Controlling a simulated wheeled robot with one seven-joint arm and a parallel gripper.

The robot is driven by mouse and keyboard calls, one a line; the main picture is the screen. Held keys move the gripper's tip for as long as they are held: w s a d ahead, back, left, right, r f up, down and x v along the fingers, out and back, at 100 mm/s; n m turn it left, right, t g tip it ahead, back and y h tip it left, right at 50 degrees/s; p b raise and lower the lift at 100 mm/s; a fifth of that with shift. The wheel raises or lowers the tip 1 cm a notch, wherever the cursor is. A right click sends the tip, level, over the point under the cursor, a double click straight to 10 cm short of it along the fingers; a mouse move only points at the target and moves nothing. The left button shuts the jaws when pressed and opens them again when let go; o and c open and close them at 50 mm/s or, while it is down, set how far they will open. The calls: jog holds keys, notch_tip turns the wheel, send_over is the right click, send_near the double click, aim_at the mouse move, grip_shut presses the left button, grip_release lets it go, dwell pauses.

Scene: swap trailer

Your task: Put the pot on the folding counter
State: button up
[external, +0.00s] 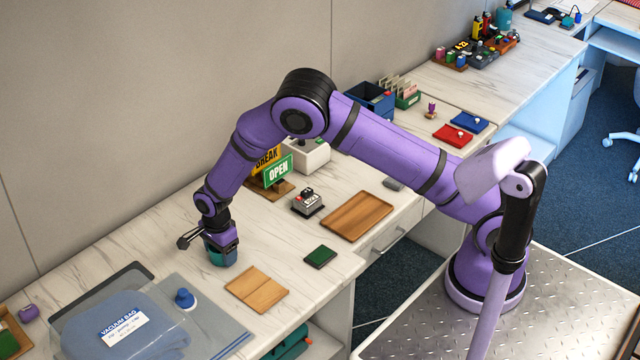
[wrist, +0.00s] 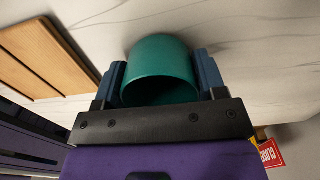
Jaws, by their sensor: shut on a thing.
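A teal pot (external: 221,258) is between the fingers of my gripper (external: 220,247), low over the marble-look counter (external: 315,278). I cannot tell whether its base touches the surface. In the wrist view the pot (wrist: 160,58) sits between the two blue fingers of my gripper (wrist: 161,80), which is shut on it. I cannot tell which surface is the folding counter.
A vacuum bag (external: 125,325) and a blue knob (external: 184,298) are at the front left. A dark green pad (external: 320,255), a brown tray (external: 357,215) and a grey device (external: 307,203) are to the right. Signs (external: 278,171) stand behind. Bare counter surrounds the pot.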

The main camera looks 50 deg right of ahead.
jog(key=shift+f, duration=0.15)
jog(key=o, duration=0.9)
